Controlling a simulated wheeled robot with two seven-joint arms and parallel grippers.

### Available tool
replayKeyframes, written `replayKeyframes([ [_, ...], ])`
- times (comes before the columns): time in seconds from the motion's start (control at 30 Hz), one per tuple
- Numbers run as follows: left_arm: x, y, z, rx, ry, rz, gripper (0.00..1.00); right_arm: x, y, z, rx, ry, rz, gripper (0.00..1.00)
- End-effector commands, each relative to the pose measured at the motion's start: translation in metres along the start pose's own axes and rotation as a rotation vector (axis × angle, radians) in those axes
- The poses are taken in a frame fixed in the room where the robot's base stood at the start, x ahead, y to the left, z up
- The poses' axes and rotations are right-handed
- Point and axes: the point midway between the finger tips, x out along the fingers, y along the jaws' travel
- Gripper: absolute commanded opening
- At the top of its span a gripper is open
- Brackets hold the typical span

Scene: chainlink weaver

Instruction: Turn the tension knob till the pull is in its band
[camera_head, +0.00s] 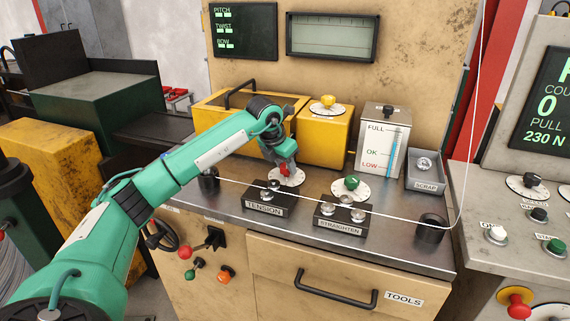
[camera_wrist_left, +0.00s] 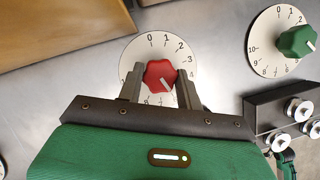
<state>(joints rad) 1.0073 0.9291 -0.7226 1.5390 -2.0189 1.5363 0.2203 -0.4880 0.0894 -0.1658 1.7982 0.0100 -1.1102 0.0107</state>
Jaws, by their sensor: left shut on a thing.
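The red tension knob (camera_wrist_left: 160,74) sits on a round white numbered dial (camera_wrist_left: 135,50), behind the block labelled TENSION (camera_head: 264,209). Its white pointer mark points to the lower right in the left wrist view. My left gripper (camera_head: 284,164) is shut on the red knob, one finger on each side. The fingers and palm hide the lower part of the dial. The right-hand display (camera_head: 545,110) is cut off by the picture edge and reads PULL 230 N. No band shows on its visible part. My right gripper is not in view.
A green knob (camera_head: 351,183) on its own dial stands to the right, behind the STRAIGHTEN rollers (camera_head: 341,213). A wire (camera_head: 390,216) runs across both roller blocks. A yellow box (camera_head: 326,135), an oil gauge (camera_head: 383,143) and a scrap tray (camera_head: 425,184) stand behind.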

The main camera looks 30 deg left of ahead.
Motion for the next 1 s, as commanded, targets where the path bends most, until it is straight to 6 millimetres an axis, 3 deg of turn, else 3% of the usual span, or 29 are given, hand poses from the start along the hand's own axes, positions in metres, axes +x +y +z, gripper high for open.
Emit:
replayKeyframes([
  [0.23,-0.002,-0.002,0.001,-0.195,-0.001,0.082,0.13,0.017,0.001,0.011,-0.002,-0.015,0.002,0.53],
  [0.43,-0.001,-0.002,0.001,-0.33,0.0,0.137,0.13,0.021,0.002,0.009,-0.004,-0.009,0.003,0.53],
  [0.87,-0.001,-0.002,0.001,-0.377,-0.003,0.157,0.13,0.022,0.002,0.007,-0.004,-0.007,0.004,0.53],
  [0.9,-0.001,-0.002,0.001,-0.377,-0.003,0.157,0.38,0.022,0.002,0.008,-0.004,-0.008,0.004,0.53],
  [1.0,-0.001,-0.002,0.001,-0.377,-0.003,0.156,0.57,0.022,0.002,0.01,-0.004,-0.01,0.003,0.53],
])
